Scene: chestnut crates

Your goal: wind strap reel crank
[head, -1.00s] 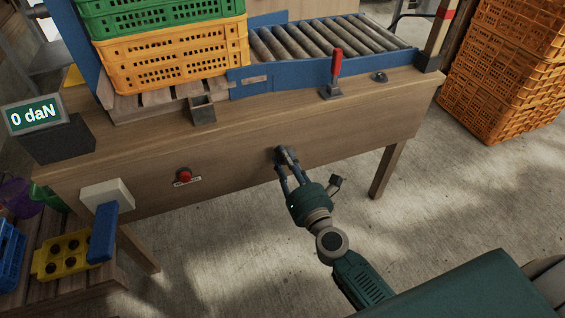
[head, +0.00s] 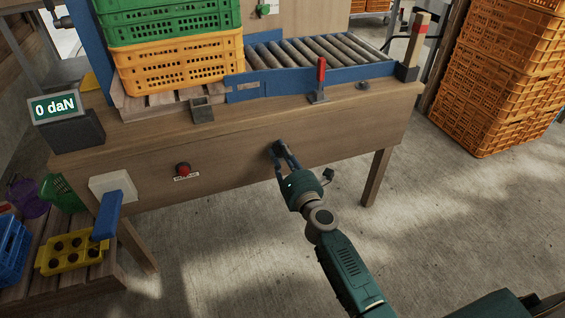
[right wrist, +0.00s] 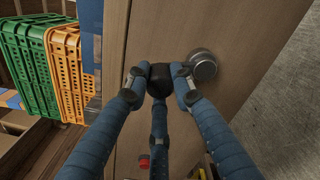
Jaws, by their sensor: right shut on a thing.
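The strap reel crank is on the front panel of the wooden bench (head: 330,135). In the right wrist view its dark knob (right wrist: 160,78) sits between my fingertips, with a round metal hub (right wrist: 203,66) just to the right on the panel. My right gripper (head: 282,155) is shut on the knob; it also shows in the right wrist view (right wrist: 160,88). The fingers cover much of the crank in the head view. A display (head: 53,107) at the bench's left end reads 0 daN. My left gripper is not in view.
Green crates (head: 170,22) over an orange crate (head: 180,65) stand on a pallet on the bench. Beside them are a roller conveyor (head: 310,50) and a red-handled lever (head: 320,75). A red button (head: 183,169) is left of the crank. Orange crates (head: 495,95) stand right.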

